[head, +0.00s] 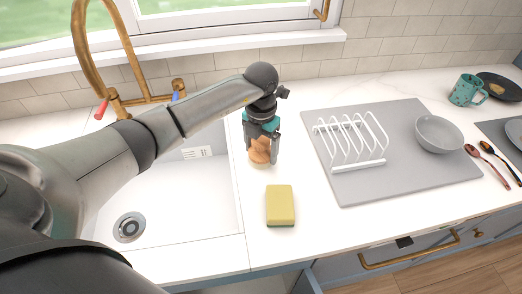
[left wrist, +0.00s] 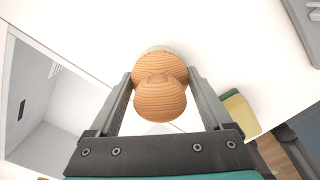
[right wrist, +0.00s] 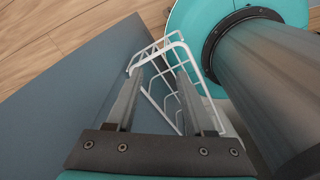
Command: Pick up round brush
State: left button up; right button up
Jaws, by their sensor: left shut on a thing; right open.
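The round brush (head: 259,152) has an orange-brown wooden body and stands on the white counter just right of the sink. My left gripper (head: 262,147) reaches down over it with a finger on either side. In the left wrist view the brush (left wrist: 160,98) sits between the two fingers, and my left gripper (left wrist: 160,85) is shut on its wooden body. A pale rim of the brush shows beyond the wood. I cannot tell whether it touches the counter. My right gripper (right wrist: 160,75) is open and empty, low down over a white wire rack (right wrist: 165,75).
A yellow sponge (head: 280,205) lies on the counter in front of the brush. A grey mat (head: 400,185) to the right bears a white rack (head: 350,145) and a grey bowl (head: 439,133). The sink (head: 170,200) and brass tap (head: 95,60) are on the left.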

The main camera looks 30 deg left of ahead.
pick_arm(q)
jog(key=c, duration=0.4)
jog(key=shift+r, duration=0.1)
